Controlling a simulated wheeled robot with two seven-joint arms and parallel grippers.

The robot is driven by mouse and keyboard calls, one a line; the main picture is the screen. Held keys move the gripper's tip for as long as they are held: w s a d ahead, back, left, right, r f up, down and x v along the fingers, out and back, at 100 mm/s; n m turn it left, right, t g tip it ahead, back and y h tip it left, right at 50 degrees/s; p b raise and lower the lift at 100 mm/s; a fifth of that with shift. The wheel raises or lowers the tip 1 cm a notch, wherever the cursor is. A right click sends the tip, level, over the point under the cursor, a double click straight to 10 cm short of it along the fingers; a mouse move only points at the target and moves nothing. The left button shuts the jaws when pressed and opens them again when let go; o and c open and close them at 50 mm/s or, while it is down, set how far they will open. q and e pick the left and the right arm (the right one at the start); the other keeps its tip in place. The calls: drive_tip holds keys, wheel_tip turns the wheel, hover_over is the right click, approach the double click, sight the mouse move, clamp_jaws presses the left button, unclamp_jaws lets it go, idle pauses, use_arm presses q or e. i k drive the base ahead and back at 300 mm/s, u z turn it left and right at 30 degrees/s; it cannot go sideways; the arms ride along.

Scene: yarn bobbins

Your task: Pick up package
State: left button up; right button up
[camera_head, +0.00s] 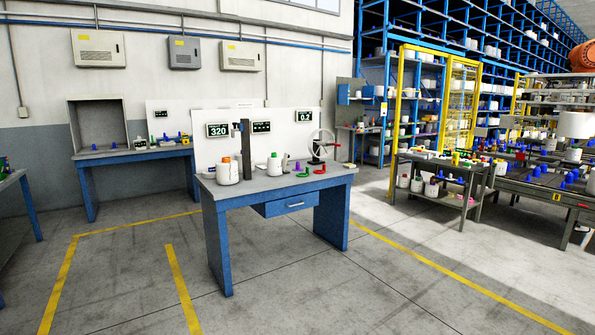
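No thing that I can clearly tell as the package is in view. On a blue workbench with a grey top (262,188) stand a white container or bobbin with an orange top (228,172) at the left and a smaller white one with a green top (274,167) near the middle. Small red (303,175) and purple (297,166) pieces lie toward the right of the top. Neither of my grippers is in view.
A second blue bench (140,153) stands by the wall. At right are a dark cart (440,163) with small objects, a yellow frame (461,105) and tall blue racks. The yellow-lined floor (390,290) in front is clear.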

sight(226, 169)
drive_tip(key=z, duration=0.35)
drive_tip(key=i, duration=5.2)
drive_tip(key=u, duration=1.15)
drive_tip(key=i, duration=0.75)
drive_tip(key=u, duration=0.15)
